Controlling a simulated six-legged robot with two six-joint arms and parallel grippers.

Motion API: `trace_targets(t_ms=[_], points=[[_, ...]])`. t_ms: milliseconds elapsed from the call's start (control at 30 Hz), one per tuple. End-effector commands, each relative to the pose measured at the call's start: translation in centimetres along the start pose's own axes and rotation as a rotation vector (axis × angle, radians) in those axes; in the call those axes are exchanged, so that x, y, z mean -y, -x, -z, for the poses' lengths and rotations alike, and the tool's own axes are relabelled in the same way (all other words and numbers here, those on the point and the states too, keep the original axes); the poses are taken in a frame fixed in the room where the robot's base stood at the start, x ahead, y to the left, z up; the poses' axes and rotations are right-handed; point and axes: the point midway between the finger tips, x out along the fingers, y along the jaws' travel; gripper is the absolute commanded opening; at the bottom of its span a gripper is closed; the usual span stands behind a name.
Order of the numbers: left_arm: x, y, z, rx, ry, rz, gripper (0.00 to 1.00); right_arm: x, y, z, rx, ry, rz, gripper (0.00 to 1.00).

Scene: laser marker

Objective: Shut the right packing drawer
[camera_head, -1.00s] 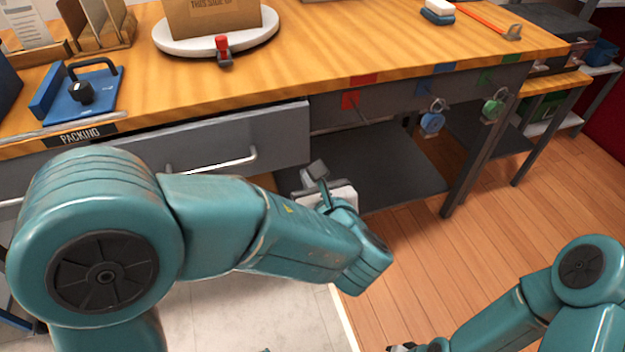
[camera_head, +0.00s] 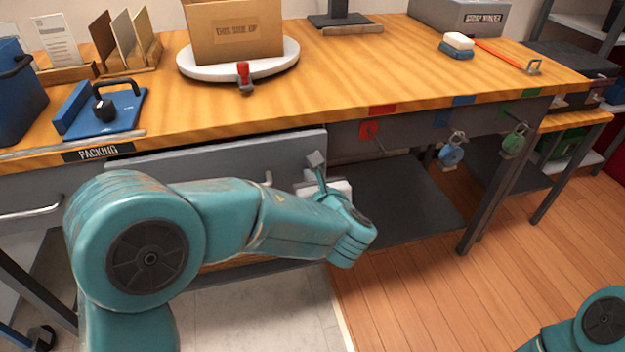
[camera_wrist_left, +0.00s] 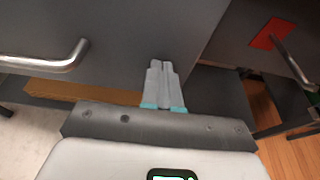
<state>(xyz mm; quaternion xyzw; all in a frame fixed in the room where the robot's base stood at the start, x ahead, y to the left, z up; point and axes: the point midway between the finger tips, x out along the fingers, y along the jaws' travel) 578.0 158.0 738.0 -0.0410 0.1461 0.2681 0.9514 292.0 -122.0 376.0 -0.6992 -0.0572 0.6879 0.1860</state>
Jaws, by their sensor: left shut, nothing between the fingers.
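The right packing drawer (camera_head: 225,155) has a grey front with a metal bar handle. A dark gap shows between its top edge and the tabletop, so it appears to stand slightly out. My left gripper (camera_head: 316,160) is at the right end of this front, right of the handle. In the left wrist view, its closed, empty fingers (camera_wrist_left: 160,80) point at the grey drawer front (camera_wrist_left: 120,40), with the handle (camera_wrist_left: 50,60) to the left. I cannot tell whether they touch the front. My left arm hides part of the drawer. My right gripper is out of the head view.
The wooden tabletop (camera_head: 350,75) holds a carton (camera_head: 235,35) on a white turntable. Padlocks, blue (camera_head: 451,155) and green (camera_head: 514,140), hang from the bench front. A red tag (camera_head: 369,131) is right of the drawer. An open dark lower shelf (camera_head: 390,205) lies below.

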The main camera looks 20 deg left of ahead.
Motion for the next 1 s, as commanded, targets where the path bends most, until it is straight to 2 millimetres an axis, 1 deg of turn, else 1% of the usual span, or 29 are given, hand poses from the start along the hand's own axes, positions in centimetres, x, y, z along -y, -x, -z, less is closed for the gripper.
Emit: trace_targets(t_ms=[200,333,767,1000], points=[[0.0,-3.2,-1.1,-0.001,0.003,-0.003,0.0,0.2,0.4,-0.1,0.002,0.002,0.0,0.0],[0.0,-4.3,-1.4,0.001,0.002,-0.001,0.0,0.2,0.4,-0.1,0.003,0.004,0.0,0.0],[-0.1,-4.5,-1.7,0.008,0.003,-0.004,0.0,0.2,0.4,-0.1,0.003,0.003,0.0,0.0],[0.2,-3.6,-1.4,0.006,0.002,-0.003,0.0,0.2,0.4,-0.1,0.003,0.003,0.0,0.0]])
